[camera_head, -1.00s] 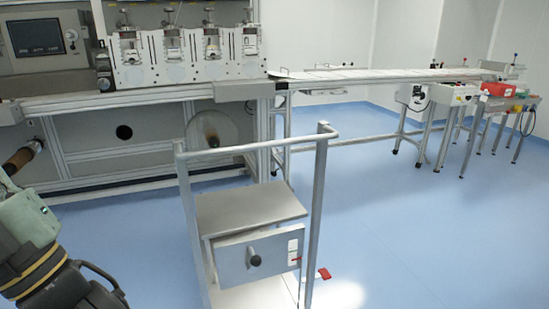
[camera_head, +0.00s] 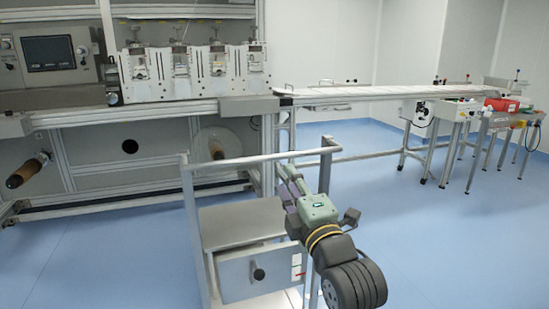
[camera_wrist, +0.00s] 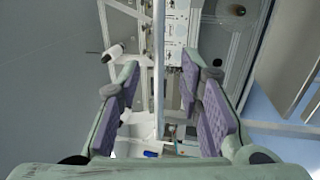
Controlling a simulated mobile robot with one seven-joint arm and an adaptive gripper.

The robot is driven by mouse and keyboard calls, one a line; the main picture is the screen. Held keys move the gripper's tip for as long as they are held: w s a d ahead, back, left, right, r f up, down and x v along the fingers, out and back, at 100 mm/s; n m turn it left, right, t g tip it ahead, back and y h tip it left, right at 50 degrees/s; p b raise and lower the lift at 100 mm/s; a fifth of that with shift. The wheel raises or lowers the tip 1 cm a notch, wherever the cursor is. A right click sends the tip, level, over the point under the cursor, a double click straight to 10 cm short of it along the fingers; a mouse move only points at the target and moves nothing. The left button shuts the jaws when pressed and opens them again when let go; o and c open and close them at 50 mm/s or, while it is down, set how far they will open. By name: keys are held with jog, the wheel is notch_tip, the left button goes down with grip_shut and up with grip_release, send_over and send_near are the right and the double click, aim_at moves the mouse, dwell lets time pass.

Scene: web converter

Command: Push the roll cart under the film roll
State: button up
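The metal roll cart (camera_head: 240,222) stands on the floor in front of the machine, with a tubular frame, a shelf and a drawer front with a black knob. A brown roll (camera_head: 28,170) sticks out of the machine's left front; a clear disc with a brown core (camera_head: 217,138) is mounted behind the cart. I cannot tell which is the film roll. My gripper (camera_head: 290,184) is at the cart frame's right side in the head view. In the wrist view my gripper (camera_wrist: 160,80) is open, and a bar, seemingly the cart's handle (camera_wrist: 158,45), runs between its purple pads without visible contact.
The machine (camera_head: 95,150) fills the back left. Blue floor (camera_head: 420,240) is clear to the cart's right and left.

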aim_at(275, 159)
jog(key=p+x, duration=0.2)
jog(key=x, duration=0.8)
jog(key=shift+a, duration=0.15)
jog(key=shift+c, duration=0.4)
grip_shut()
